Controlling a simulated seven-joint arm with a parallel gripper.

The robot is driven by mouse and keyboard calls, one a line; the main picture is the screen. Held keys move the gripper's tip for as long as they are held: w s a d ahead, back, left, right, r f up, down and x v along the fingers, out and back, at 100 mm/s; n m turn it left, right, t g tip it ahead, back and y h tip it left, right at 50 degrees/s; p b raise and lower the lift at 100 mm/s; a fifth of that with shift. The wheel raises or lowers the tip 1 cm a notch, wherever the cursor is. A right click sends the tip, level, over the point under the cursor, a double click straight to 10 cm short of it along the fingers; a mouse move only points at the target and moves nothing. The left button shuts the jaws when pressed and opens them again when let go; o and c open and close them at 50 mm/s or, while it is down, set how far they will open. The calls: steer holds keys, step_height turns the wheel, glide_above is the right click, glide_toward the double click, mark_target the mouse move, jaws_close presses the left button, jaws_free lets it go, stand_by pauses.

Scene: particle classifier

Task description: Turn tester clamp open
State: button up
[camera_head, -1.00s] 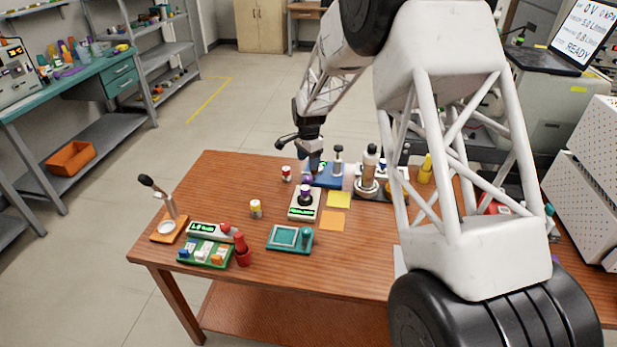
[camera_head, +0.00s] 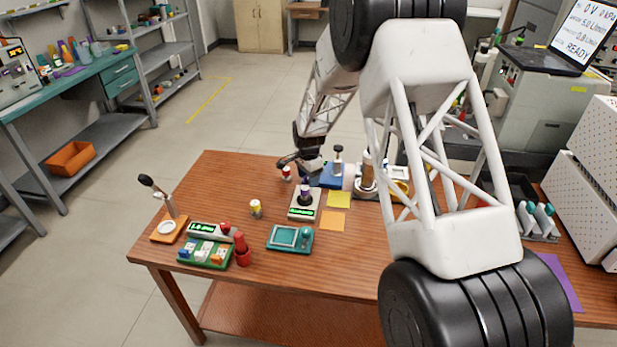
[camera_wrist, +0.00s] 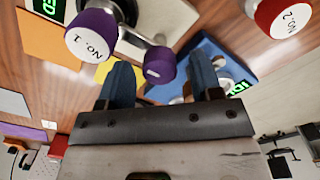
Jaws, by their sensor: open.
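The blue tester (camera_head: 332,178), with a grey upright post, stands near the back edge of the wooden table. Its blue base (camera_wrist: 205,52) and part of a green display show in the wrist view. A purple knob (camera_wrist: 160,64), which looks like the end of the clamp handle, sits between my fingertips. My gripper (camera_wrist: 162,78) is open, with one dark blue finger on each side of the knob. I cannot tell whether either finger touches it. In the head view my gripper (camera_head: 298,165) is at the tester's left side, and the knob is hidden there.
A red-capped container (camera_wrist: 284,14) is on the other side. Yellow (camera_head: 339,199) and orange (camera_head: 333,221) sheets lie in front. The table's back edge is near.

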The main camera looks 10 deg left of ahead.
steer(key=c, duration=0.9)
steer(key=shift+n, duration=0.4)
steer(key=n, duration=0.8)
steer(key=shift+a+n, duration=0.1)
steer(key=shift+n, duration=0.3)
steer(key=n, duration=0.4)
steer(key=shift+a+n, duration=0.1)
steer(key=shift+n, duration=2.1)
